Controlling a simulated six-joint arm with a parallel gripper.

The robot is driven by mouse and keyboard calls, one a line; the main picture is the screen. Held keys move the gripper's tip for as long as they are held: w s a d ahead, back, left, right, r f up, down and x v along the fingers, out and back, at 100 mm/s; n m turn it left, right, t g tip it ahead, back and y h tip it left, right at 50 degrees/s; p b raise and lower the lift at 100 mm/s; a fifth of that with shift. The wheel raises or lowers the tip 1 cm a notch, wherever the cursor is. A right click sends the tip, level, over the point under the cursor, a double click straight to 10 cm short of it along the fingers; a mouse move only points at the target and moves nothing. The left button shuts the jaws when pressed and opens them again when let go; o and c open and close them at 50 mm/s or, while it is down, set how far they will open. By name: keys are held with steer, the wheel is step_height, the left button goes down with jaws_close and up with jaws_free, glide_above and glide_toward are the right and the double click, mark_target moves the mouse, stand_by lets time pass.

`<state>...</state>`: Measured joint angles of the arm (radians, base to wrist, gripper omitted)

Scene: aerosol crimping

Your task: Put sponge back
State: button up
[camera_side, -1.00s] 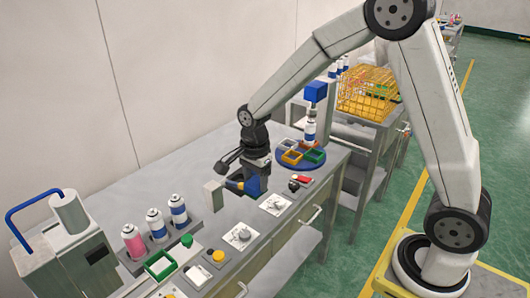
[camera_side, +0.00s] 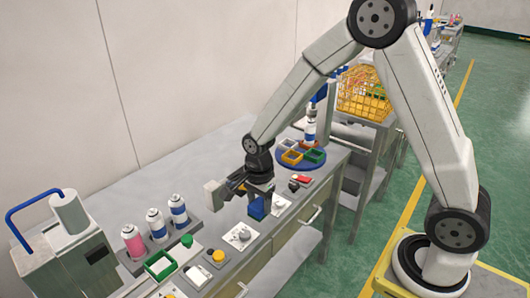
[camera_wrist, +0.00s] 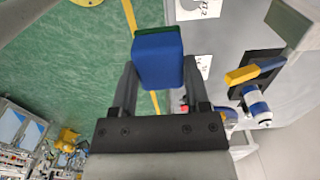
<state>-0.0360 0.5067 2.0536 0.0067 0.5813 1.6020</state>
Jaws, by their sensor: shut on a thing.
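The sponge, a blue block with a green layer (camera_wrist: 158,60), is between the fingers of my gripper (camera_wrist: 158,85) in the wrist view. My gripper is shut on it. In the side view the sponge's blue face (camera_side: 257,208) hangs below my gripper (camera_side: 260,191), near the front edge of the bench. I cannot tell whether the sponge touches the bench top. A green-rimmed tray (camera_side: 148,264) lies at the near end of the bench.
Beside my gripper stands a device with a pale block (camera_side: 214,192); its yellow-and-blue bar (camera_wrist: 255,72) shows in the wrist view. Several spray cans (camera_side: 156,225) stand in a grey rack. A control panel (camera_side: 240,236) lies near the front edge. A blue turntable (camera_side: 288,163) sits farther back.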

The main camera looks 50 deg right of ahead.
steer(key=w+f, duration=0.2)
steer(key=w, duration=0.2)
steer(key=w+f, duration=0.3)
steer(key=w, duration=0.1)
steer(key=w+f, duration=0.3)
steer(key=w, duration=0.1)
steer(key=shift+w+a, duration=0.15)
steer(key=shift+w, duration=0.05)
steer(key=shift+w+f, duration=0.55)
steer(key=shift+f, duration=0.1)
steer(key=shift+w+f, duration=0.15)
steer(key=shift+f, duration=0.05)
steer(key=shift+w+f, duration=0.1)
steer(key=shift+f, duration=1.55)
steer(key=shift+f, duration=0.15)
